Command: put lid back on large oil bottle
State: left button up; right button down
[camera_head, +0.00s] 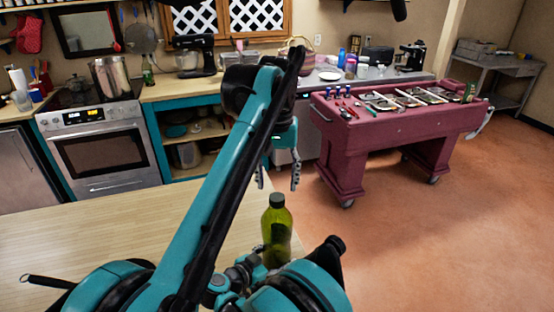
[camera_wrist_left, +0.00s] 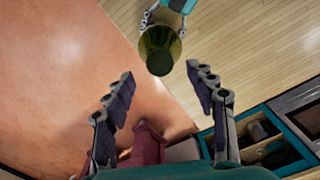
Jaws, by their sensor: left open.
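The large oil bottle (camera_head: 277,238) is green and roughly upright near the right edge of the wooden counter in the head view. A dark lid (camera_head: 277,200) sits on its top; how firmly it is seated cannot be told. In the left wrist view the bottle (camera_wrist_left: 160,45) shows ahead of the fingers. My left gripper (camera_head: 278,184) is open and empty, pointing down above and behind the bottle, apart from it. My right gripper (camera_wrist_left: 165,26) has fingers on both sides of the bottle and grips it. In the head view my arms hide part of the bottle's lower end.
The wooden counter (camera_head: 75,235) is clear at left. Beyond it are a stove (camera_head: 100,150), a back counter with several appliances, and a red wheeled cart (camera_head: 400,135) carrying utensils. Open floor (camera_head: 450,220) lies right of the counter.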

aim_at(277, 235)
pick_arm(q)
notch_tip(277, 235, up, 7)
jog(key=shift+r, duration=0.2)
dwell(0.3)
pick_arm(e)
jog(key=shift+c, duration=0.6)
grip_release()
jog(key=shift+r, duration=0.1)
notch_tip(277, 235, up, 10)
